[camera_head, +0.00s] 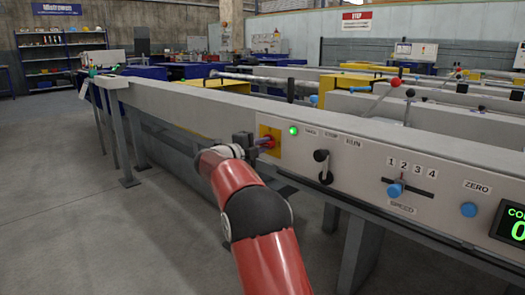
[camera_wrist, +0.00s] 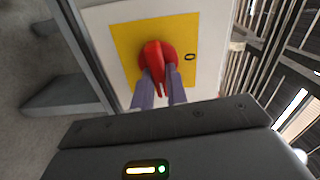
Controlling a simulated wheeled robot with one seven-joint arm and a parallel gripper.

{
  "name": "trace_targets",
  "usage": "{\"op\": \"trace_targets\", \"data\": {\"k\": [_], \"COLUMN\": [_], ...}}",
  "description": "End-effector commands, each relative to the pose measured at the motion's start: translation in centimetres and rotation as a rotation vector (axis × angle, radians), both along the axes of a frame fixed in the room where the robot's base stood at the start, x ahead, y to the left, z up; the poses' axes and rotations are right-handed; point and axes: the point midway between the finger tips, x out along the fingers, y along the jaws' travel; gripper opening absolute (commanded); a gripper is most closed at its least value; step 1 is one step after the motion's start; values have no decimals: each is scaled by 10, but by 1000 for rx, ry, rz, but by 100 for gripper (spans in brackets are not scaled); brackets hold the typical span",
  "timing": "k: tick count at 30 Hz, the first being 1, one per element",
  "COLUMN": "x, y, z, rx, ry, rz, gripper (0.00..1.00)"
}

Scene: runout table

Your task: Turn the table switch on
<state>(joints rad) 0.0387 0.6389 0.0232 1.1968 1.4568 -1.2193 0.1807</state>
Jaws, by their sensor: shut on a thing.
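The table switch is a red rotary knob (camera_wrist: 157,58) on a yellow plate (camera_wrist: 123,40), with a "0" mark to its right in the wrist view. The knob's ridge runs roughly up and down in that view. My gripper (camera_wrist: 159,84) is shut on the red knob, one finger on each side of its ridge. In the head view the yellow plate (camera_head: 275,133) is at the left end of the panel, and my gripper (camera_head: 258,143) reaches it from the left. A green light (camera_head: 293,130) glows beside the plate. Any "on" mark is hidden or out of view.
Right of the switch, the panel holds a black lever (camera_head: 322,165), a blue slider knob (camera_head: 395,190) under the numbers 1 to 4, a blue ZERO button (camera_head: 468,209) and a green-lit display (camera_head: 511,224). Table legs stand below. Open floor (camera_head: 60,180) lies to the left.

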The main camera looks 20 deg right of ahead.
Motion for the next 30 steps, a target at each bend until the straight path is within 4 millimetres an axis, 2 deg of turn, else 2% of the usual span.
{"op": "trace_targets", "data": {"k": [9,24,25,30], "x": [0,0,0,0], "y": [1,1,1,0], "z": [-3,-3,-3,-2], "rx": [37,43,43,42], "ry": [-95,-110,-110,-109], "rz": [1,1,1,0], "gripper": [0,0,17,36]}}
